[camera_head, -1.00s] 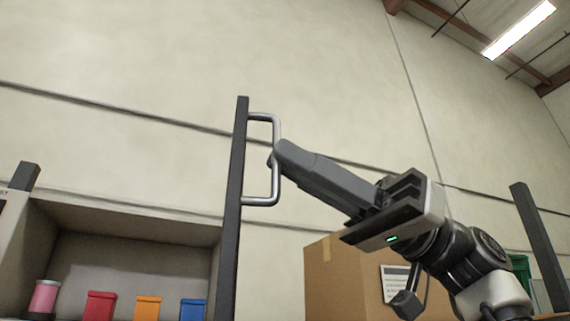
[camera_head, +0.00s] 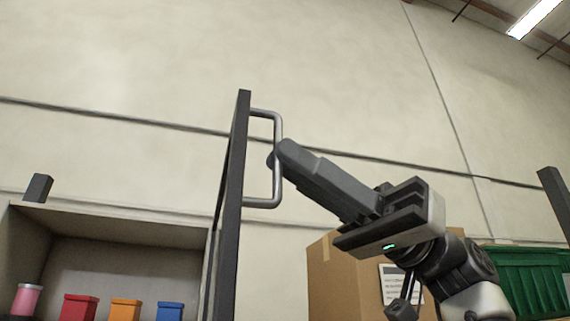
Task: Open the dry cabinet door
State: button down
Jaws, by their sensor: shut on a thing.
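The dry cabinet (camera_head: 120,222) stands at the lower left with its front open to view. Its dark-framed door (camera_head: 233,200) stands swung out, seen nearly edge-on. A grey metal bar handle (camera_head: 262,203) is fixed on the right side of the door. My gripper (camera_head: 278,156) reaches in from the lower right and is shut on the handle's upright bar, a little above its middle. The near finger hides part of the bar, and only a bit of the far finger shows.
Inside the cabinet are a pink spool (camera_head: 26,300) and red (camera_head: 79,307), orange (camera_head: 125,309) and blue (camera_head: 170,311) containers. A cardboard box (camera_head: 345,275) and a green crate (camera_head: 525,280) stand behind my arm. A dark post (camera_head: 554,200) is at the far right.

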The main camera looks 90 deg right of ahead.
jog(key=shift+s+r, duration=0.1)
jog(key=shift+s, duration=0.05)
jog(key=c, duration=1.9)
grip_release()
jog(key=p+v, duration=0.4)
jog(key=v, duration=1.3)
jog(key=shift+d, duration=0.25)
jog(key=shift+s, duration=0.1)
